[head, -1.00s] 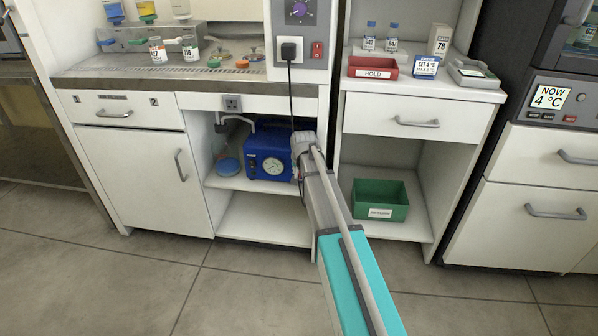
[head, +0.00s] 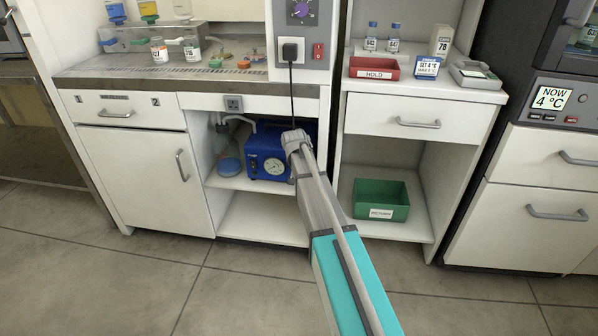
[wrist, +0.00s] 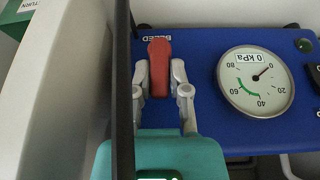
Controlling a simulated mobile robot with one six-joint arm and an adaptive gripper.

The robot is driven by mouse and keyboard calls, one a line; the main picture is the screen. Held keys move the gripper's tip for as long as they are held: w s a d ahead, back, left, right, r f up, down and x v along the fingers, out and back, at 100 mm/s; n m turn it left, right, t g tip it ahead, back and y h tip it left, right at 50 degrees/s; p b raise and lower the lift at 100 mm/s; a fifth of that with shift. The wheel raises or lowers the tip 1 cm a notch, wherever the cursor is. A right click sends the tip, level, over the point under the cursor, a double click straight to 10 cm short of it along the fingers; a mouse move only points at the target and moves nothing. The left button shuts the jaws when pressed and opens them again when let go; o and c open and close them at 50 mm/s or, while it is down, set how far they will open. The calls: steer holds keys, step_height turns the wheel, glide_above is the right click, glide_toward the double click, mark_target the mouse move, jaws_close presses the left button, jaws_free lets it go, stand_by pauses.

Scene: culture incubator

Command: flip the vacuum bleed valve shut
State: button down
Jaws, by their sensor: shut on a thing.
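The vacuum pump is a blue box (head: 262,146) on the shelf under the bench; it also fills much of the wrist view (wrist: 200,105). The red bleed valve lever (wrist: 159,52) is on its face, next to a label that looks like "BLEED". My gripper (wrist: 160,76) is shut on the red lever, one grey finger on each side. The round gauge (wrist: 255,80) to the right is marked 0 kPa, and its needle points near 0. In the head view my wrist hides the lever and the pump's right side.
A black cord (head: 291,95) hangs from the socket down past the pump opening. A pale panel (wrist: 60,90) and a dark upright strip (wrist: 123,90) stand close on the left in the wrist view. A green bin (head: 381,195) sits in the open bay to the right.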

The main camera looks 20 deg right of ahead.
steer(key=c, duration=0.6)
jaws_free()
steer(key=shift+s+d+y, duration=0.1)
steer(key=shift+y, duration=0.2)
steer(key=shift+s+d+t+y, duration=0.1)
steer(key=shift+d+t+y, duration=0.1)
steer(key=shift+t+y, duration=0.25)
steer(key=s+a+r+n+g+p, duration=0.1)
steer(key=s+a+r+p, duration=0.1)
steer(key=s+r+p, duration=0.6)
steer(key=s+a+r+n+g+p, duration=0.1)
steer(key=s+a+r+p, duration=0.2)
steer(key=s+r+p, duration=0.6)
step_height(320, 180, up, 8)
steer(key=p, duration=0.9)
steer(key=shift+a+r, duration=0.15)
steer(key=shift+a, duration=0.2)
steer(key=shift+y, duration=0.25)
